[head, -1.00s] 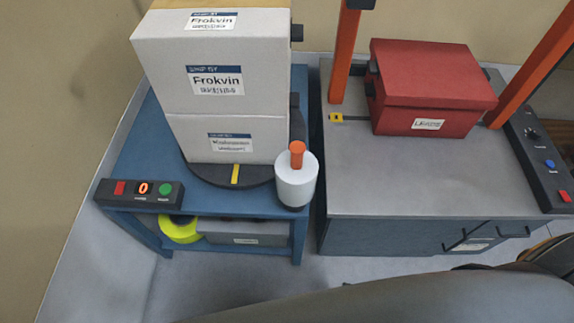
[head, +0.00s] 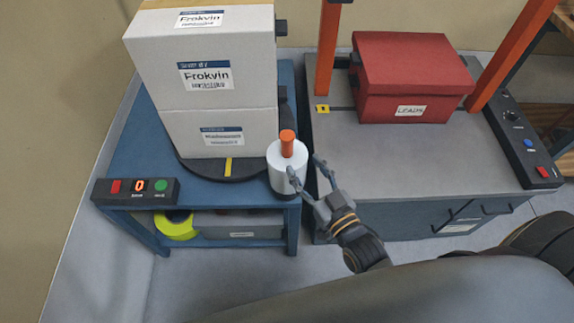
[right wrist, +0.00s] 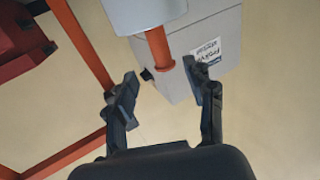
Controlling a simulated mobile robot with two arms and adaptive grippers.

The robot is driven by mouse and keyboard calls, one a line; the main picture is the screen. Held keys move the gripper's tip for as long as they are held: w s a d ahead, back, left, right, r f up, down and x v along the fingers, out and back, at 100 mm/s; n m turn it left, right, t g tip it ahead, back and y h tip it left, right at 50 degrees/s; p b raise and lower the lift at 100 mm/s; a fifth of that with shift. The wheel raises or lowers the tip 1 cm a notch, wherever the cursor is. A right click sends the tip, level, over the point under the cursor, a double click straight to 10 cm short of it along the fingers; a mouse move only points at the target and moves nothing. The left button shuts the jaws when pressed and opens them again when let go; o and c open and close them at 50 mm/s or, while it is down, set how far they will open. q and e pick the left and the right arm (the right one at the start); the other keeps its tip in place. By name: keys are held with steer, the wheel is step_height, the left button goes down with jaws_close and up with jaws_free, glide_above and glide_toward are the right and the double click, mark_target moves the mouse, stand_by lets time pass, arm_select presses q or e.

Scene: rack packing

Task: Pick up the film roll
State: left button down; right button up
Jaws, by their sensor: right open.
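The film roll (head: 287,172) is a white cylinder with an orange handle (head: 287,144) on top. It stands upright at the right front corner of the blue table in the head view. In the right wrist view the white roll (right wrist: 150,12) and its orange handle (right wrist: 160,50) show ahead of the fingers. My right gripper (head: 306,170) is open and empty, just right of the roll, with one fingertip in front of it. Whether a finger touches the roll, I cannot tell. My left gripper is not in view.
White stacked boxes (head: 221,85) stand on a dark turntable (head: 256,166) behind the roll. A button panel (head: 135,191) sits at the table's left front corner. A grey cabinet (head: 400,165) with a red box (head: 411,85) and orange posts stands to the right.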

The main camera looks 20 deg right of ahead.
mark_target(290, 146)
steer(key=w, duration=0.3)
steer(key=w+a, duration=0.1)
steer(key=w, duration=0.2)
steer(key=w+a+p, duration=0.1)
steer(key=w, duration=0.2)
steer(key=shift+c, duration=0.4)
jaws_close()
steer(key=shift+d+r, duration=0.1)
steer(key=shift+r, duration=0.05)
